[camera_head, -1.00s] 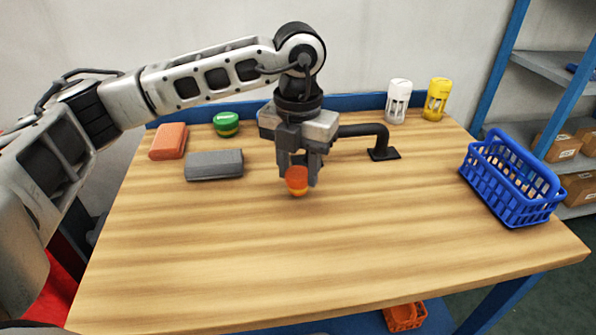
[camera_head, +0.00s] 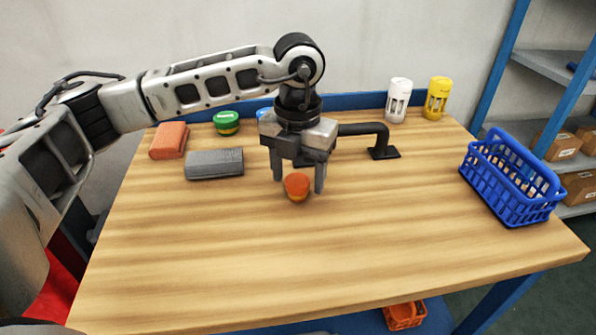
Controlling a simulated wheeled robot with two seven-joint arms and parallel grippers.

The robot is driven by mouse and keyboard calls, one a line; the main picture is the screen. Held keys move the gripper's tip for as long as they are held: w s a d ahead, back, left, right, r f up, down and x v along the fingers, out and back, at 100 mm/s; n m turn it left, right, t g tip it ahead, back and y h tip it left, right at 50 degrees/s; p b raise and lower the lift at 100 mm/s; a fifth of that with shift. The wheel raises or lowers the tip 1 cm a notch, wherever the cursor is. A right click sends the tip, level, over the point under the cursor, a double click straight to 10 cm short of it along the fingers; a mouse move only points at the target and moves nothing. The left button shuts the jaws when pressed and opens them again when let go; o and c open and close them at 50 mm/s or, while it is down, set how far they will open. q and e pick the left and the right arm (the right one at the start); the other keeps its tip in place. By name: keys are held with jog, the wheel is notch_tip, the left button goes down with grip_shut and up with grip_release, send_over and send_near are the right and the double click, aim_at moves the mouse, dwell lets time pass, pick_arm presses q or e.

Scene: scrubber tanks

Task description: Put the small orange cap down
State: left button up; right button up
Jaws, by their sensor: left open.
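The small orange cap (camera_head: 297,187), with a yellow-orange lower edge, sits on the wooden table (camera_head: 300,260) near its middle. My left gripper (camera_head: 299,182) points down over the cap. Its two fingers are spread wide, one on each side of the cap, with gaps between them and it. My right gripper does not show.
An orange block (camera_head: 169,141), a grey block (camera_head: 214,164) and a green cap (camera_head: 226,122) lie left. A black pipe stand (camera_head: 381,143) is behind the gripper. White (camera_head: 398,100) and yellow (camera_head: 437,98) cylinders stand behind; a blue basket (camera_head: 511,180) is right. The front table is clear.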

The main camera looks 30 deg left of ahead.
aim_at(298, 180)
pick_arm(q)
notch_tip(298, 180, up, 12)
dwell(0.4)
jog(key=shift+s, duration=0.1)
dwell(0.3)
